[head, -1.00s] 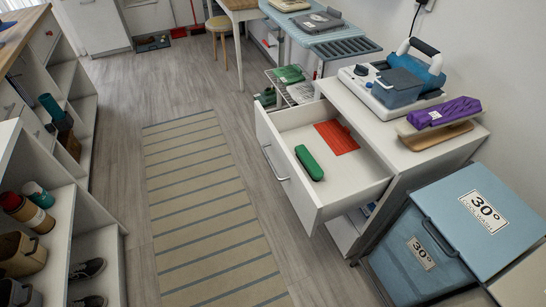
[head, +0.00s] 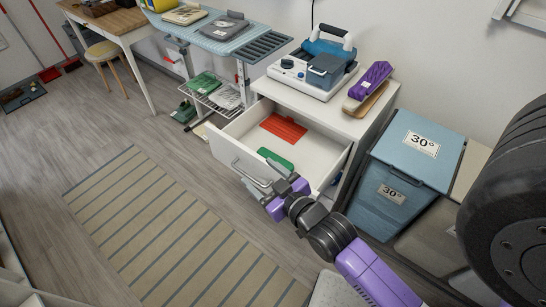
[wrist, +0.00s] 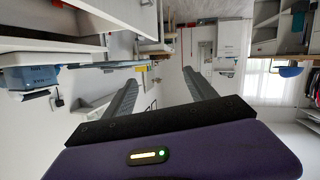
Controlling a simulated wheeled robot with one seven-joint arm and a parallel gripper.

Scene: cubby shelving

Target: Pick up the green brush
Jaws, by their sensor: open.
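The green brush (head: 275,158), an oblong green block, lies in the open white drawer (head: 228,154), towards its front right. Its near end is close to my arm in the picture. My gripper (head: 282,186) is in front of the drawer's front panel, near its handle, apart from the brush as far as I can tell. In the wrist view my gripper (wrist: 160,80) shows two grey fingers spread apart with nothing between them. The brush cannot be made out in the wrist view.
A red slotted mat (head: 284,127) lies farther back in the drawer. On the cabinet top are a blue-and-white machine (head: 318,72) and a purple brush-like item (head: 371,80). Blue bins (head: 408,150) stand to the right. A striped rug (head: 170,225) covers clear floor on the left.

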